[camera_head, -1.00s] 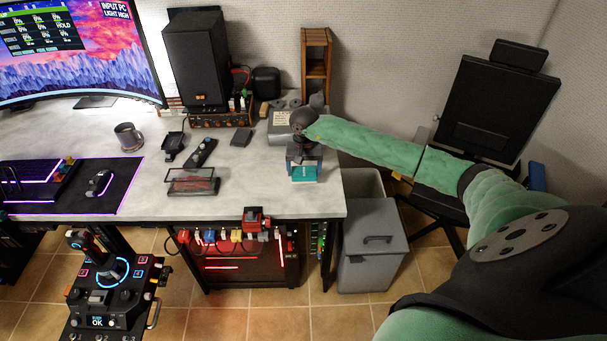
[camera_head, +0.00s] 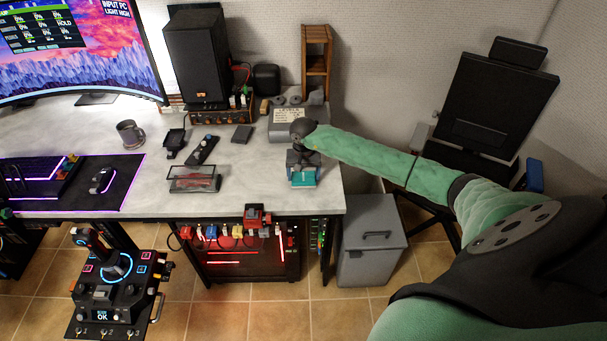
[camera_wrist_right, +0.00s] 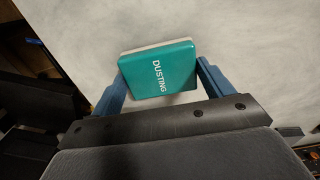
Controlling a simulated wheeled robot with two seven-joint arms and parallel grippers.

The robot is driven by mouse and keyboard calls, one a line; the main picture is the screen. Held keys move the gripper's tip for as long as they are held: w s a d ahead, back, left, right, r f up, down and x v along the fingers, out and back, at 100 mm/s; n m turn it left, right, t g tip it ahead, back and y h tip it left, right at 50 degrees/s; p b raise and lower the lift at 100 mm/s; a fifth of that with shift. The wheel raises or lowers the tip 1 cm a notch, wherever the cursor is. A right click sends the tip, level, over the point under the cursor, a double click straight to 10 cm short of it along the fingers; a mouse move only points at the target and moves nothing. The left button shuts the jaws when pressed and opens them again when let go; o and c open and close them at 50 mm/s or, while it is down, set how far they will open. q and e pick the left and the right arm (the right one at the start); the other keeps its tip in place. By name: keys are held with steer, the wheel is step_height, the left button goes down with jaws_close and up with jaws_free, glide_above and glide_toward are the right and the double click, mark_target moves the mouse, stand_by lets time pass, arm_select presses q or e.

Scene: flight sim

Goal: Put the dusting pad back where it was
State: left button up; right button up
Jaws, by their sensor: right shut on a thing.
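The dusting pad (camera_wrist_right: 158,72) is a teal block with a pale underside and the word DUSTING on it. In the right wrist view it sits between the two blue fingers of my right gripper (camera_wrist_right: 160,80), which is shut on it. In the head view the pad (camera_head: 303,180) shows below my right gripper (camera_head: 302,172), over the right front part of the grey desk (camera_head: 255,197). I cannot tell whether the pad touches the desk top. My left gripper does not show.
A grey labelled box (camera_head: 284,122) stands behind the gripper, and a wooden rack (camera_head: 316,62) is at the back. A clear-covered case (camera_head: 193,180) lies to the left. A grey lidded bin (camera_head: 372,240) stands beyond the desk's right edge. Bare desk lies left of the pad.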

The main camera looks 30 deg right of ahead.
mark_target(303, 177)
steer(key=shift+f, duration=0.1)
steer(key=o, duration=0.9)
steer(key=shift+c, duration=0.2)
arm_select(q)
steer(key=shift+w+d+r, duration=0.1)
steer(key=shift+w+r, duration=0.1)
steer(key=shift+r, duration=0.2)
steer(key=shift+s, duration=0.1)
arm_select(e)
steer(key=shift+r, duration=0.45)
steer(key=shift+r+b, duration=0.25)
steer(key=shift+b, duration=0.05)
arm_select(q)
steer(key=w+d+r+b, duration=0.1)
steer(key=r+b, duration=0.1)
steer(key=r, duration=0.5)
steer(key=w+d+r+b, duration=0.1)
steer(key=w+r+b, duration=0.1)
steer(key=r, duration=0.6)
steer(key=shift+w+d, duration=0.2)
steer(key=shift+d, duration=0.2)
arm_select(e)
step_height(303, 177, up, 11)
